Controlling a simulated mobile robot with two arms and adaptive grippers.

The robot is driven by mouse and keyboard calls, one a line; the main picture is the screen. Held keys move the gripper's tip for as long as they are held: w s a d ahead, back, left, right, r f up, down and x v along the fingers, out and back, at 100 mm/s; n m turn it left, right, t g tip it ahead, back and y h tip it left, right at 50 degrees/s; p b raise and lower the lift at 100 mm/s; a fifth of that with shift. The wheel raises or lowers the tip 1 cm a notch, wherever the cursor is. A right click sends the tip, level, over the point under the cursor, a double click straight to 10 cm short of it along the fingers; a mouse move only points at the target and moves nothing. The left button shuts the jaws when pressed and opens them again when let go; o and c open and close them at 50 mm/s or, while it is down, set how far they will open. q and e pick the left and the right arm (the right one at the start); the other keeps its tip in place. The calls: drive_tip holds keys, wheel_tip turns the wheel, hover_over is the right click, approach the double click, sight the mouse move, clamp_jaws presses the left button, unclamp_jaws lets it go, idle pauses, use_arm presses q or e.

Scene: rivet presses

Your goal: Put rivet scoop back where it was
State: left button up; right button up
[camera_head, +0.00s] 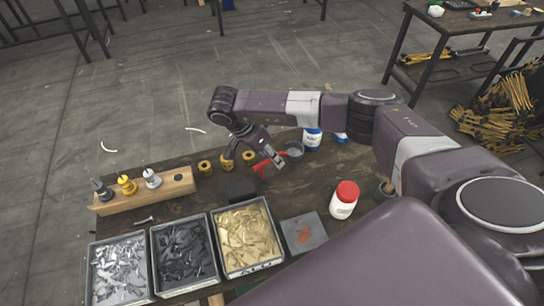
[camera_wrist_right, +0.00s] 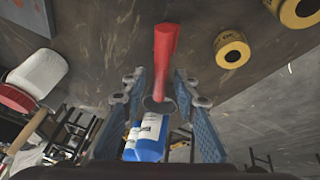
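The rivet scoop has a red handle (camera_head: 261,167) and what looks like a round grey metal bowl (camera_head: 294,149), at the back of the dark worktable (camera_head: 330,175). My right gripper (camera_head: 275,158) is low over it, between handle and bowl. In the right wrist view, the red handle (camera_wrist_right: 165,45) and grey bowl (camera_wrist_right: 158,106) show between the fingers (camera_wrist_right: 160,88). The fingers are spread, with gaps on both sides of the handle. I cannot tell whether the scoop touches the table. My left gripper is out of view.
Bins of silver (camera_head: 120,296), black (camera_head: 185,288) and gold pieces (camera_head: 248,266) line the front. Yellow rolls (camera_head: 205,168), a black block (camera_head: 240,188), a wooden stand (camera_head: 165,187), a red-lidded jar (camera_head: 345,200), a grey tray (camera_head: 318,241) and blue-white bottles (camera_head: 312,138) surround the scoop.

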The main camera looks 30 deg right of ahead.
drive_tip(key=shift+w+a+r+b, duration=0.1)
drive_tip(key=shift+a+r+b, duration=0.2)
drive_tip(key=shift+r, duration=0.2)
drive_tip(key=s+b+v, duration=0.1)
drive_tip(key=b+v, duration=0.1)
drive_tip(key=v, duration=0.8)
drive_tip(key=shift+w+r, duration=0.4)
drive_tip(key=shift+r, duration=0.05)
drive_tip(key=shift+a, duration=0.1)
